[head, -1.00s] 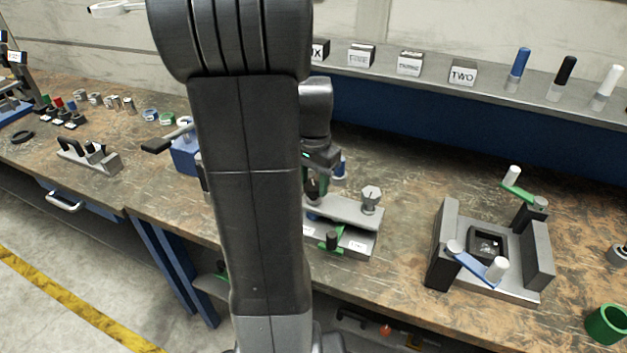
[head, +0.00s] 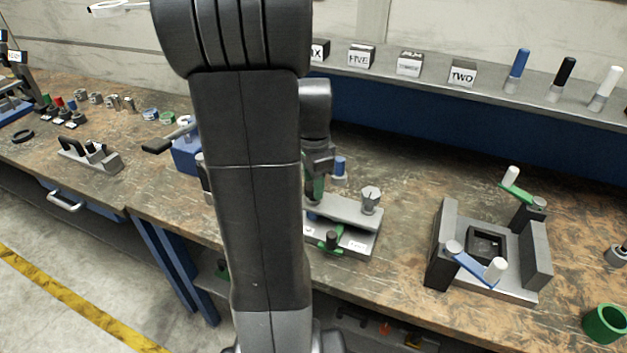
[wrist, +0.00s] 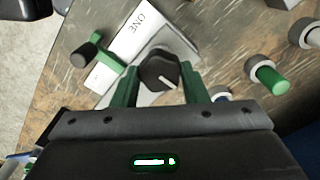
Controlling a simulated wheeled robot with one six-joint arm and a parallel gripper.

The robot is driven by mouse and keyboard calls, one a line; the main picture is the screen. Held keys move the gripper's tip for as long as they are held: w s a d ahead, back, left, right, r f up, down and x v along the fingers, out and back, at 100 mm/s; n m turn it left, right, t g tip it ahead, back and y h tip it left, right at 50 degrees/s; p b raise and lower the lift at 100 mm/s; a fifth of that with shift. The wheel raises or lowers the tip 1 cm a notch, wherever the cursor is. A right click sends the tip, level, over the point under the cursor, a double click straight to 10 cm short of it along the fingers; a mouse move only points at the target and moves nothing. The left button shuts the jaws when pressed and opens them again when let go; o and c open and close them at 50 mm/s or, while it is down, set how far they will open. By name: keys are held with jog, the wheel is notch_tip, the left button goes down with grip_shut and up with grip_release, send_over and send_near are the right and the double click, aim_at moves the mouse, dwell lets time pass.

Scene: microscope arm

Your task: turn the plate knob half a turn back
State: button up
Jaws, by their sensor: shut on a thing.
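The plate knob (wrist: 158,72) is black with a white pointer line and shows in the wrist view. It stands on a light grey plate, also seen in the head view (head: 358,241). My gripper (wrist: 160,88) has green fingers, one on each side of the knob, and is shut on it. In the head view my gripper (head: 314,190) is upright over the plate's left part, partly behind my arm, and the knob is hidden there. The pointer slants toward the lower right in the wrist view.
A green lever with a black handle (head: 331,240) sits at the plate's front. A blue-capped post (head: 340,166) is behind. A grey fixture with cranks (head: 517,284) stands right, with free bench between.

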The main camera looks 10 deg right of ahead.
jog(key=shift+w+r, duration=0.1)
jog(key=shift+r, duration=0.05)
dwell(0.3)
jog(key=o, duration=1)
notch_tip(320, 180, up, 14)
jog(key=shift+f, duration=0.15)
jog(key=shift+f, duration=0.1)
notch_tip(320, 180, down, 14)
jog(key=shift+r, duration=0.1)
dwell(0.5)
